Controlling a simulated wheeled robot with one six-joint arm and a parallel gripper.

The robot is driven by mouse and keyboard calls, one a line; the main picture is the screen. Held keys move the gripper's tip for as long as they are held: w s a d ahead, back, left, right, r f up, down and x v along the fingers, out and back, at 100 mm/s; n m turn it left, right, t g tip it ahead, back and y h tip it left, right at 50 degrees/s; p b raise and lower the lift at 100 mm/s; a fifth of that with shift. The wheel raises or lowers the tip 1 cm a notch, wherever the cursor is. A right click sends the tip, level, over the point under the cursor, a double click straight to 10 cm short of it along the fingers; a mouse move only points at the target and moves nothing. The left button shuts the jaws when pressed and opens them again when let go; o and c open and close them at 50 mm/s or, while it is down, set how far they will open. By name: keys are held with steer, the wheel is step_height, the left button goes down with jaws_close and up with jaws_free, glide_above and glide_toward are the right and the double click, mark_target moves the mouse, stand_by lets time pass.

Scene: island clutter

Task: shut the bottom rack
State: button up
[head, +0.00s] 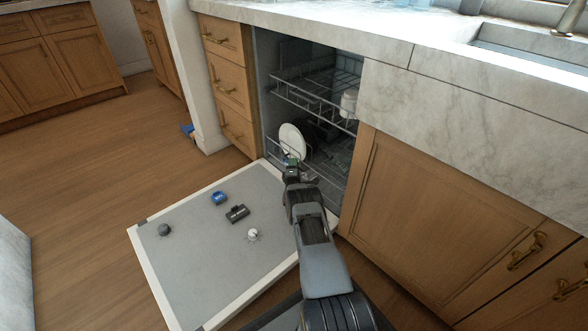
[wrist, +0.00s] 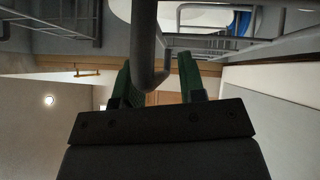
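The bottom rack (head: 338,168) is a grey wire rack low in the open dishwasher, holding a white plate (head: 292,138). It looks mostly inside the cavity; my arm hides part of its front. My gripper (head: 292,163) is at the rack's front left, near the plate. In the wrist view, my gripper's green fingers (wrist: 157,72) are apart, with a grey rack bar (wrist: 144,45) between them. A gap shows between the bar and the right finger, so the gripper looks open around the bar.
The dishwasher door (head: 190,275) lies folded down, with a dark ball (head: 165,230), a blue item (head: 219,198), a black item (head: 237,213) and a small white item (head: 253,235) on it. The upper rack (head: 300,100) holds a white cup (head: 349,102).

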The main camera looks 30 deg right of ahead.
steer(key=shift+w+d, duration=0.1)
steer(key=shift+w, duration=0.05)
steer(key=shift+c, duration=0.5)
jaws_close()
